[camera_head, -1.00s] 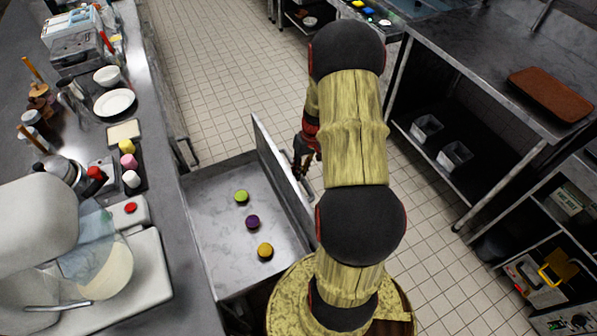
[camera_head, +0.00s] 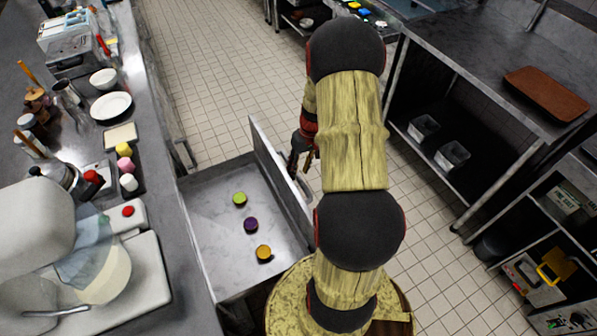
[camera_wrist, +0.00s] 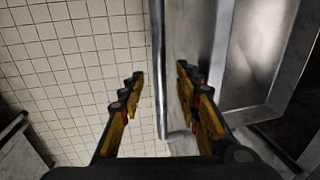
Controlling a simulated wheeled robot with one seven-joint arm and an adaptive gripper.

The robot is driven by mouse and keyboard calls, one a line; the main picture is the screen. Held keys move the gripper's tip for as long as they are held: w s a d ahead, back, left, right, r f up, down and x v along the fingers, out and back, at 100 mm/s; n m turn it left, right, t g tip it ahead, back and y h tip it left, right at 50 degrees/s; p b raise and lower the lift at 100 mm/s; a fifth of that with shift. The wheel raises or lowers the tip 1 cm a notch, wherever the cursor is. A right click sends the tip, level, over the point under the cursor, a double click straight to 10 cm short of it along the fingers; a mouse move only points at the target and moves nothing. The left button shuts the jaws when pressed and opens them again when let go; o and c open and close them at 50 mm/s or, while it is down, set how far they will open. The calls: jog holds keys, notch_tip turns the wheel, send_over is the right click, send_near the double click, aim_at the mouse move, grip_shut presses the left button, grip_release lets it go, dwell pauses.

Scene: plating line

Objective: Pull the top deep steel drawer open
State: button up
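The deep steel drawer (camera_head: 205,245) stands pulled out from the counter on the left, its inside showing from above. Its upright front panel (camera_head: 279,178) faces the aisle, and a bar handle (camera_head: 303,186) is on the outer side. In the wrist view the handle (camera_wrist: 160,85) runs up between the fingertips. My gripper (camera_head: 304,158) is at the front panel; in the wrist view my gripper (camera_wrist: 158,80) has its fingers apart, with gaps beside the bar. My arm hides part of the handle side.
In the drawer lie a green round piece (camera_head: 239,199), a purple one (camera_head: 250,225) and an orange one (camera_head: 263,253). The counter (camera_head: 160,190) holds a mixer (camera_head: 120,265) and dishes. Tiled floor (camera_head: 215,90) is free beyond the drawer. A steel table (camera_head: 480,80) stands right.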

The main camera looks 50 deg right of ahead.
notch_tip(320, 180, up, 10)
jog(key=d, duration=0.1)
jog(key=shift+s+d, duration=0.4)
dwell(0.4)
jog(key=s+a+r+n+t, duration=0.1)
jog(key=s+a+r, duration=0.2)
jog(key=a+r, duration=0.5)
jog(key=s+a+r+n+t+h, duration=0.1)
jog(key=s+a+r+n+t, duration=0.1)
jog(key=a+r, duration=0.6)
jog(key=s+a+r+n+t+h, duration=0.1)
jog(key=s+a+r, duration=0.3)
jog(key=a, duration=1.3)
notch_tip(320, 180, up, 4)
jog(key=shift+s+a+r+t, duration=0.1)
jog(key=shift+s+a+t, duration=0.15)
jog(key=shift+t, duration=0.15)
